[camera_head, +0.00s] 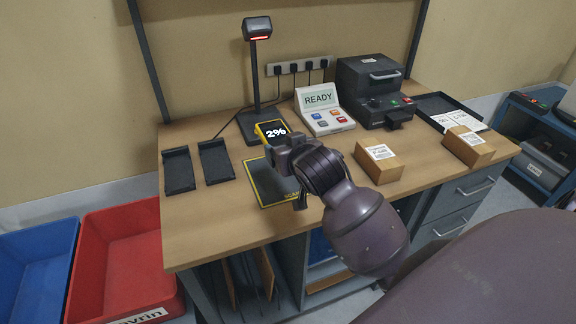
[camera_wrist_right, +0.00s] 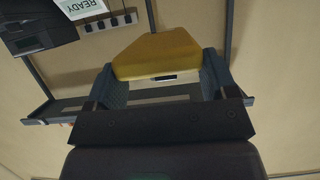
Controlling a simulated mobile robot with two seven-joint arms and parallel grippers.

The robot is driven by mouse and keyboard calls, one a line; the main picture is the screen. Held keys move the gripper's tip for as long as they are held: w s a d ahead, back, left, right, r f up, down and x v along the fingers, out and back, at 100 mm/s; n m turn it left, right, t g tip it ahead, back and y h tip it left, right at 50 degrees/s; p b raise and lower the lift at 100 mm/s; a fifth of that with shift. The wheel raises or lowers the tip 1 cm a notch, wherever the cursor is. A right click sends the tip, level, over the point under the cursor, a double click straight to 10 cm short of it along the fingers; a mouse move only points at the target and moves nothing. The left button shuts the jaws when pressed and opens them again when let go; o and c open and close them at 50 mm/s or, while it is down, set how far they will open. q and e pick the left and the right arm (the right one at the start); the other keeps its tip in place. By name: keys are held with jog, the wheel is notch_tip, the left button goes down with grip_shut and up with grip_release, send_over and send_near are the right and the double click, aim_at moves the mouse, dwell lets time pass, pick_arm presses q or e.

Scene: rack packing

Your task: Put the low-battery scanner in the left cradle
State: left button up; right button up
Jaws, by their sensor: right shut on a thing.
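The scanner (camera_head: 271,131) has a yellow case and a dark screen reading 2%. It is held up above the table by my right gripper (camera_head: 287,150), which is shut on it. In the right wrist view the yellow scanner (camera_wrist_right: 158,54) sits between the two fingers of my right gripper (camera_wrist_right: 160,82). Two dark cradles lie flat at the left of the table: the left cradle (camera_head: 179,172) and another cradle (camera_head: 215,161) beside it. Both look empty. The scanner is to the right of both cradles. My left gripper is not in view.
A black stand scanner (camera_head: 257,30) with a red light rises behind the cradles. A yellow-edged mat (camera_head: 262,184) lies below my right gripper. A READY panel (camera_head: 322,110), a printer (camera_head: 372,90) and cardboard boxes (camera_head: 378,160) stand to the right. A red bin (camera_head: 120,262) is below left.

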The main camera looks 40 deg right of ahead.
notch_tip(320, 180, up, 2)
jog(key=shift+r, duration=0.1)
jog(key=shift+w+a+r+n+y, duration=0.1)
jog(key=shift+a+r+n+y, duration=0.1)
jog(key=shift+a, duration=0.3)
jog(key=shift+w+a+r+n+y, duration=0.1)
jog(key=shift+a+r, duration=0.05)
jog(key=shift+a, duration=0.35)
jog(key=s+a+f+n+y, duration=0.1)
jog(key=s+a+f, duration=0.15)
jog(key=a, duration=0.25)
jog(key=s+a+f+n+y, duration=0.1)
jog(key=a+f, duration=0.2)
jog(key=a, duration=0.2)
jog(key=m+h, duration=0.2)
send_near(279, 141)
jog(key=w, duration=0.3)
jog(key=w+d, duration=0.1)
jog(key=shift+w+d+f, duration=0.15)
jog(key=shift+w+f, duration=0.15)
jog(key=shift+w, duration=0.1)
jog(key=shift+s+f+m+h, duration=0.1)
jog(key=shift+f+m+h, duration=0.05)
jog(key=shift+m+h, duration=0.15)
